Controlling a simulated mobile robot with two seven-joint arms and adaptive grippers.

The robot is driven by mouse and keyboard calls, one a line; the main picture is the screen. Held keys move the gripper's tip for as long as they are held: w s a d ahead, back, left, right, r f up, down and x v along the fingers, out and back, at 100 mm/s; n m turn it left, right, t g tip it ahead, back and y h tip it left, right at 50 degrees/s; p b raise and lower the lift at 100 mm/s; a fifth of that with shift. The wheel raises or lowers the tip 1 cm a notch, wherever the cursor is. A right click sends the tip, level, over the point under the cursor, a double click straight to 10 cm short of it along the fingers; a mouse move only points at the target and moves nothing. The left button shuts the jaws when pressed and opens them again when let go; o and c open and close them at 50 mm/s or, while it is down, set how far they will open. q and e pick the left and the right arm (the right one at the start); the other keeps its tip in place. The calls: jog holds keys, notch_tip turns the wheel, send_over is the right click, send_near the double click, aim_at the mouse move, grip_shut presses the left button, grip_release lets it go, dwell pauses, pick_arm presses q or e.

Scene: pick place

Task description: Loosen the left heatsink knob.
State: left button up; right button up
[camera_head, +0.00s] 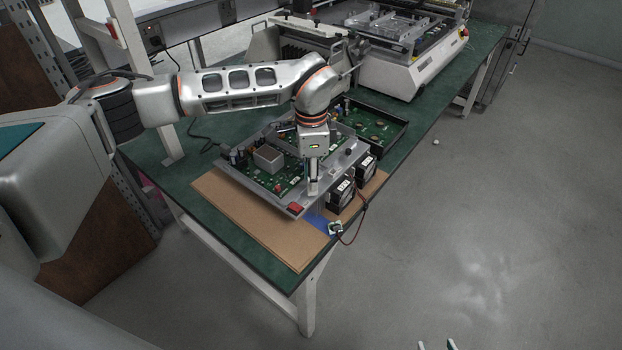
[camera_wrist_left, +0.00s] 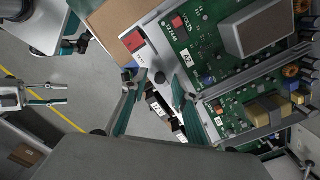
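The grey open-framed unit (camera_head: 298,209) with green circuit boards sits on the bench. Its light metal edge strip also shows in the wrist view (camera_wrist_left: 153,64). My left gripper (camera_head: 313,190) points down over the unit's front edge. In the wrist view its teal-padded fingers (camera_wrist_left: 155,84) are apart, with a small dark round knob (camera_wrist_left: 160,77) between the tips; I cannot tell whether they touch it. In the head view that spot is hidden by the gripper. Another black knob (camera_head: 348,151) stands further right on the edge. My right gripper (camera_head: 436,344) is open and empty, away from the bench.
Black boxes (camera_head: 341,195) with red and black wires stand beside the unit's right edge. A brown mat (camera_head: 245,219) lies under the unit and is bare at front left. A second black tray (camera_head: 386,127) with a board is behind. A large machine stands at the back.

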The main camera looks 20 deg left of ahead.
pick_arm(q)
notch_tip(320, 180, up, 11)
jog(key=shift+r, duration=0.2)
dwell(0.6)
